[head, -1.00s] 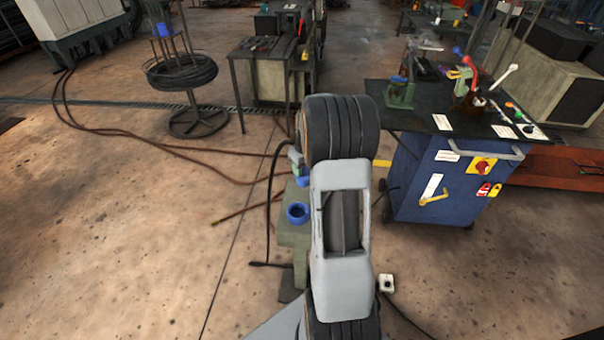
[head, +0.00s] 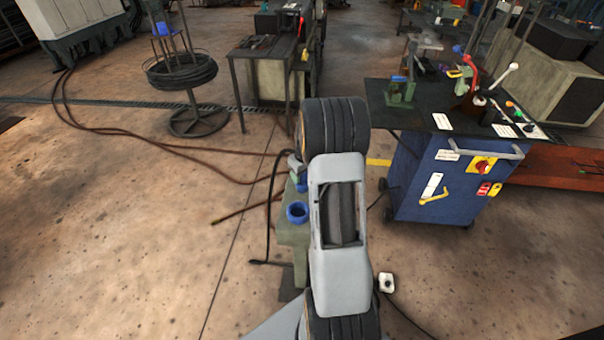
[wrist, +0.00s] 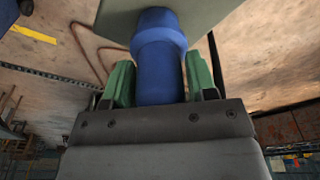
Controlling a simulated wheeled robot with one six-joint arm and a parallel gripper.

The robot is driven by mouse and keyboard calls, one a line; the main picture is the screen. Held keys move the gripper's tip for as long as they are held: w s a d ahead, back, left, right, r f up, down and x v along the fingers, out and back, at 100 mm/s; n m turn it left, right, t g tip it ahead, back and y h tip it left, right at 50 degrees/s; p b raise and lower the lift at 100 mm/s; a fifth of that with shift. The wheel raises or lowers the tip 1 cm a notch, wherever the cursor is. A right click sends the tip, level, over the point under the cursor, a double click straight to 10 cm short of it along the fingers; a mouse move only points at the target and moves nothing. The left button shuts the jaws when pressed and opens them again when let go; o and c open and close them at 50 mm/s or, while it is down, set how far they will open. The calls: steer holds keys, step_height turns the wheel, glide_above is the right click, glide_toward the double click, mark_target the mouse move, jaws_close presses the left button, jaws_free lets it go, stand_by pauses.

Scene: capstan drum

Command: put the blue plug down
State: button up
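The blue plug (wrist: 160,70) stands out between the two green fingers of my gripper (wrist: 158,78) in the wrist view. The fingers lie close against its two sides, so my gripper looks shut on it. The plug's wider collar and far end overlap a grey-green surface (wrist: 215,15); I cannot tell whether they touch. In the head view a bit of blue (head: 302,186), likely the plug, shows beside my arm, which hides most of the gripper. A blue ring (head: 297,212) sits on the grey-green stand (head: 293,236) just in front of it.
A blue cabinet (head: 450,185) with a dark top, levers and a green device (head: 401,90) stands to the right. A wire-coil stand (head: 183,75) and a dark table (head: 262,45) are behind. Hoses cross the floor; the left floor is otherwise open.

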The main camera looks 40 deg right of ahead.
mark_target(301, 186)
steer(key=shift+o, duration=1.4)
steer(key=shift+r, duration=0.1)
steer(key=r, duration=0.3)
steer(key=s+r, duration=0.1)
steer(key=r, duration=0.7)
steer(key=shift+s, duration=0.3)
steer(key=s+a+r, duration=0.3)
steer(key=a, duration=0.4)
steer(key=s+a+r, duration=0.3)
steer(key=a, duration=0.4)
steer(key=s+a+f+t, duration=0.1)
steer(key=s+a, duration=0.8)
steer(key=s, duration=0.1)
steer(key=shift+s+a+f, duration=0.15)
steer(key=shift+a+f, duration=0.15)
steer(key=shift+a, duration=0.05)
